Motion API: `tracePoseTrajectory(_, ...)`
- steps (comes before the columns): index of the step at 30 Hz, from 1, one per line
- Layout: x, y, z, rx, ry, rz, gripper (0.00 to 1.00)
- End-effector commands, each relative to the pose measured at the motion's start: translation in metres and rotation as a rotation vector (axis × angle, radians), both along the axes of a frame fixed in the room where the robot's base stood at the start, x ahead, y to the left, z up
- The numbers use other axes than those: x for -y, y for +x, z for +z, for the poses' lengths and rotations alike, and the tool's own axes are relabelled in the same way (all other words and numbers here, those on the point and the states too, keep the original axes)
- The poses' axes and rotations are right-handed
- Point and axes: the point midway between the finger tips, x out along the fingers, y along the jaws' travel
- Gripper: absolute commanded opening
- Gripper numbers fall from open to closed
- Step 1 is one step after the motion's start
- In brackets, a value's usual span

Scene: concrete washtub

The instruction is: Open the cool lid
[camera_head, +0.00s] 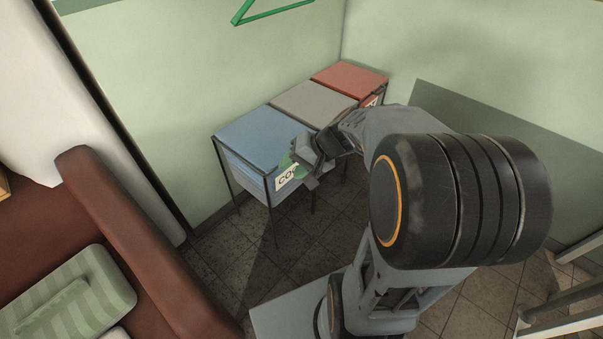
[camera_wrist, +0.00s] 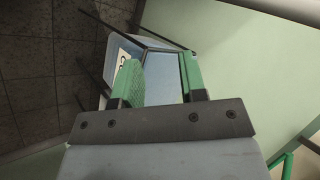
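The blue lid (camera_head: 256,137) lies flat on the left-hand bin of a row of three. The bin's blue front carries a white label (camera_head: 284,180) on which "CO" can be read, the rest hidden by my gripper. My gripper (camera_head: 296,163) is at the front right part of this bin, close to the lid's front edge. In the wrist view its two green fingers (camera_wrist: 162,82) stand apart, with pale blue bin or lid surface (camera_wrist: 160,72) seen between them. I cannot tell whether either finger touches the lid. The label shows left of the fingers (camera_wrist: 122,62).
A grey lid (camera_head: 312,103) and a red lid (camera_head: 349,78) continue the row to the back right. Green walls stand behind it. A brown bench or sofa (camera_head: 140,250) with a striped green cushion (camera_head: 75,295) is at the left. Tiled floor (camera_head: 215,250) lies open in front of the bins.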

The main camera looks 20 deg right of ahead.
Motion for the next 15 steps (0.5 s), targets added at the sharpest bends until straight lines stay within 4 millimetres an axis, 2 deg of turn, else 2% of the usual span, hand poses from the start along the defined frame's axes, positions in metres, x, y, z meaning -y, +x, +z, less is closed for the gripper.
tracePoseTrajectory(1, 0.014, 0.015, -0.047, 0.021, 0.08, -0.067, 0.39)
tracePoseTrajectory(3, 0.034, 0.035, -0.072, 0.074, 0.177, -0.154, 0.39)
tracePoseTrajectory(9, 0.102, 0.075, -0.129, 0.24, 0.36, -0.394, 0.39)
tracePoseTrajectory(15, 0.155, 0.09, -0.162, 0.36, 0.436, -0.558, 0.39)
